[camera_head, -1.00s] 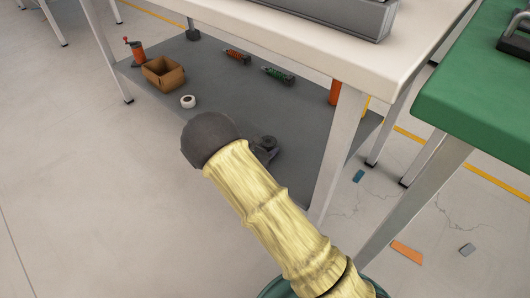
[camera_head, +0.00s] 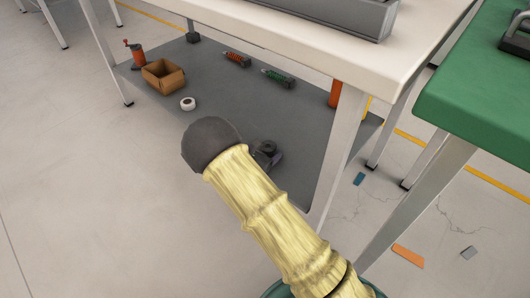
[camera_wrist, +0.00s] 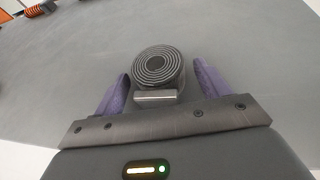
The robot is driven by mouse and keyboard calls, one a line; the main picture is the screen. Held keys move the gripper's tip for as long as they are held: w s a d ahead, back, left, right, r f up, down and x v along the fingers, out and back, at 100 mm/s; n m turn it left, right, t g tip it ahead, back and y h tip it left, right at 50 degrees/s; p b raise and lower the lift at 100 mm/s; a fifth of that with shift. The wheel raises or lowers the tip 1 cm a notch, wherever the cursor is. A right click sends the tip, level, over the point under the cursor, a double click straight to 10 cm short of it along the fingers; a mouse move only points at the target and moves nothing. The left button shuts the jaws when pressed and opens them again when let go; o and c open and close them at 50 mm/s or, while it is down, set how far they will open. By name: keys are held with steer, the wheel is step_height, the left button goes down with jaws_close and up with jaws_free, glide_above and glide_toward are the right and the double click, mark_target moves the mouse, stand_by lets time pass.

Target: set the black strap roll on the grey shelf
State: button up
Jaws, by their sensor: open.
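The black strap roll (camera_wrist: 158,66) rests on the grey shelf (camera_wrist: 245,60), with its coiled face up and a light metal piece at its near side. In the wrist view it lies between the two purple fingers of my gripper (camera_wrist: 160,85), which are open with small gaps to either side of it. In the head view the roll (camera_head: 268,148) shows on the grey shelf (camera_head: 225,95) under the white table, just past my arm. My arm hides most of the gripper there.
A table leg (camera_head: 337,150) and the white tabletop (camera_head: 290,45) are close. A green-topped table (camera_head: 475,90) stands at right.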

steer(key=p+v, duration=0.5)
steer(key=v, duration=0.7)
steer(key=shift+p, duration=0.35)
